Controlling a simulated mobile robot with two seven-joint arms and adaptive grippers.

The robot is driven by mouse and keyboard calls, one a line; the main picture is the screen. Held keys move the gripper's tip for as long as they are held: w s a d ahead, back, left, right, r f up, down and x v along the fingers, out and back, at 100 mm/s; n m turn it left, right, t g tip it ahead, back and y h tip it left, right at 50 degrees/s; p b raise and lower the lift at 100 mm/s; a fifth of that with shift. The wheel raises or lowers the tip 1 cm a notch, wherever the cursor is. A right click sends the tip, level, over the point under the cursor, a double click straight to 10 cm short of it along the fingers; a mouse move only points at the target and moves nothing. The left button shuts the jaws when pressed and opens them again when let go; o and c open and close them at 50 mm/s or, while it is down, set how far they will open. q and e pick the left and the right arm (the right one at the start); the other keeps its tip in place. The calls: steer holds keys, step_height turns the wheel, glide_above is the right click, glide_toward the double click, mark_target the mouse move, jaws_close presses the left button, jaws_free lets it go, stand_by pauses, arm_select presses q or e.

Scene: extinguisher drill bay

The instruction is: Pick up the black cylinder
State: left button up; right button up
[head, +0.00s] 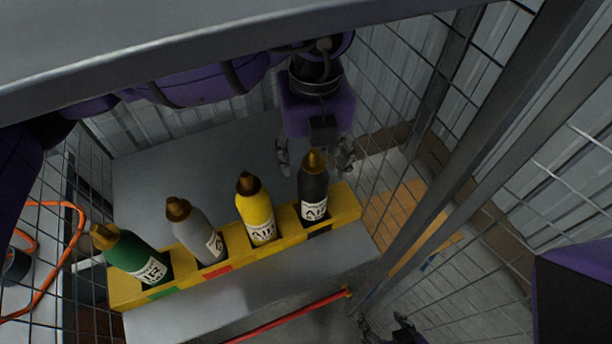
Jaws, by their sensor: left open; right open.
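The black cylinder (314,190) has a brass top and a white label. It stands in the right-hand slot of a yellow rack (285,229), beside a yellow cylinder (257,217), a grey cylinder (196,236) and a green cylinder (138,259). My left gripper (315,156) points down, open and empty. Its fingers appear on either side of the brass top in the head view; I cannot tell whether they are behind it or around it, and no contact is clear. My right gripper (388,330) is open at the bottom edge, partly cut off, away from the cylinders.
The rack stands on a grey surface (170,165). A red bar (295,317) runs along its front. Wire mesh panels and a grey post (440,205) enclose the right side. A grey beam (200,45) crosses above my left arm. An orange hose (70,245) lies at left.

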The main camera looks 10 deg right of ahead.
mark_target(311, 180)
arm_select(q)
steer(key=shift+s+f, duration=0.3)
steer(key=shift+f, duration=0.55)
steer(key=f, duration=0.5)
steer(key=shift+w+a, duration=0.15)
steer(key=shift+w, duration=0.05)
steer(key=shift+r, duration=0.1)
jaws_close()
